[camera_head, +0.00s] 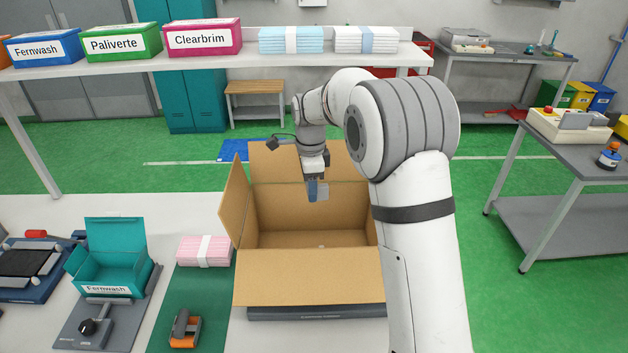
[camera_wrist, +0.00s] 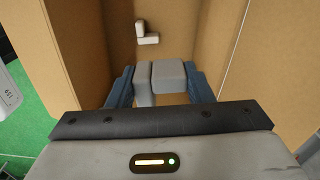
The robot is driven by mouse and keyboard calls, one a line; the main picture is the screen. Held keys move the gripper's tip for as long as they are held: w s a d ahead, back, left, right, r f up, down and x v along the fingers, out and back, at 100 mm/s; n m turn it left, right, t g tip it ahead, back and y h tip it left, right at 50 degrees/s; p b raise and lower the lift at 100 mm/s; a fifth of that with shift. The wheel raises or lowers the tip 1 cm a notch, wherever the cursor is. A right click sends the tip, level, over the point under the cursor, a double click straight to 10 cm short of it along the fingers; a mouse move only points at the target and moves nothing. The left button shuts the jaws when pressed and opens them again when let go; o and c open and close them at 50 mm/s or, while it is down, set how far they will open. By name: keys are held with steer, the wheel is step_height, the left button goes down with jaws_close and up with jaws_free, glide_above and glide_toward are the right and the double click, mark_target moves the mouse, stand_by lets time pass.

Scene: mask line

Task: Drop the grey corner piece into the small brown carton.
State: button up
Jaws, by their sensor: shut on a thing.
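The brown carton (camera_head: 305,275) stands open on the table with its flaps folded outward. My gripper (camera_head: 313,190) points down over the carton's opening. It is shut on the grey corner piece (camera_head: 322,193), held above the carton floor. In the wrist view the corner piece (camera_wrist: 168,76) sits between the blue fingers of my gripper (camera_wrist: 160,88). Beyond it, another light grey L-shaped piece (camera_wrist: 147,33) lies inside the carton (camera_wrist: 90,35), apart from my gripper. The held piece's lower end is partly hidden by the gripper.
Left of the carton are a bundle of pink masks (camera_head: 206,250), an orange and grey tool (camera_head: 185,329) and a teal Fernwash box (camera_head: 112,262). A raised shelf (camera_head: 200,63) with labelled boxes and mask stacks spans behind. A grey side table (camera_head: 570,145) stands at right.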

step_height(320, 180, down, 5)
steer(key=b, duration=0.2)
steer(key=shift+d+b, duration=0.15)
steer(key=shift+b, duration=0.25)
steer(key=o, duration=1)
steer(key=shift+r, duration=0.1)
step_height(320, 180, up, 7)
steer(key=shift+r+b, duration=0.15)
steer(key=shift+b, duration=0.5)
steer(key=shift+r, duration=0.2)
steer(key=shift+r, duration=0.1)
